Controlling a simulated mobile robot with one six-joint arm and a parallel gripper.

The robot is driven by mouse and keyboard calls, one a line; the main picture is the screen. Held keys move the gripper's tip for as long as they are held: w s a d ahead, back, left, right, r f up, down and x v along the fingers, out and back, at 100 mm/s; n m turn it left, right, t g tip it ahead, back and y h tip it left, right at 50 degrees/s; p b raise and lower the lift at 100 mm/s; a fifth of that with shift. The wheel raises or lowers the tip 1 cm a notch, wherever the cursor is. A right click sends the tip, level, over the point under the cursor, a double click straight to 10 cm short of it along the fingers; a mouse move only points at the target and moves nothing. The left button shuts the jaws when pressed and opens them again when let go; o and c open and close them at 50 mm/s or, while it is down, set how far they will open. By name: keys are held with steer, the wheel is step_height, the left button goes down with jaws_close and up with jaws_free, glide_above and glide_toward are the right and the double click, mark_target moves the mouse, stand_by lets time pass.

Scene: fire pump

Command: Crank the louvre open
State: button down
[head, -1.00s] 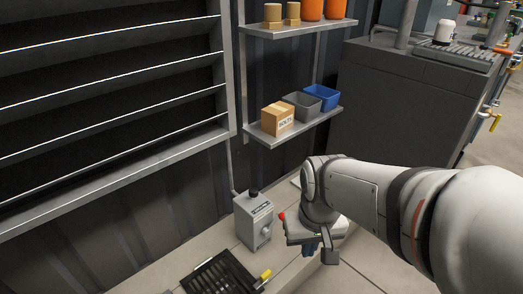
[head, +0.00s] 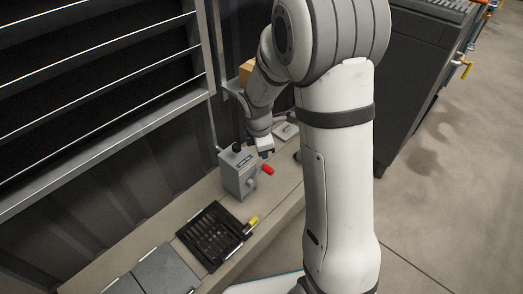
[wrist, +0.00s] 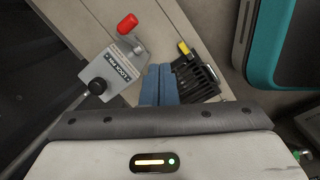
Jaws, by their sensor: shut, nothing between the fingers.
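The louvre (head: 100,90) stands at the left in the head view, with dark slats and thin bright edges. A grey crank box (head: 238,173) sits on the ledge below it, with a black knob on top. Its crank has a red handle (head: 267,170), on the side facing the room. The wrist view shows the box (wrist: 122,70), the red handle (wrist: 127,23) and the black knob (wrist: 97,86). My gripper (wrist: 158,72) has blue fingers, shut and empty, beside the box and apart from the red handle. In the head view my arm partly hides the fingers.
A black slotted tray (head: 208,237) and a yellow-handled item (head: 252,222) lie on the ledge nearer the camera.

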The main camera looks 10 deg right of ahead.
steer(key=w+d+f+n+b, duration=0.1)
steer(key=w+f+n+b, duration=0.1)
steer(key=f, duration=0.7)
steer(key=w+d+f+n+b, duration=0.1)
steer(key=w+f+n+b, duration=0.2)
steer(key=f, duration=0.5)
steer(key=w+n, duration=0.1)
steer(key=w, duration=0.1)
steer(key=shift+w+f+n, duration=0.3)
steer(key=shift+w+f, duration=0.1)
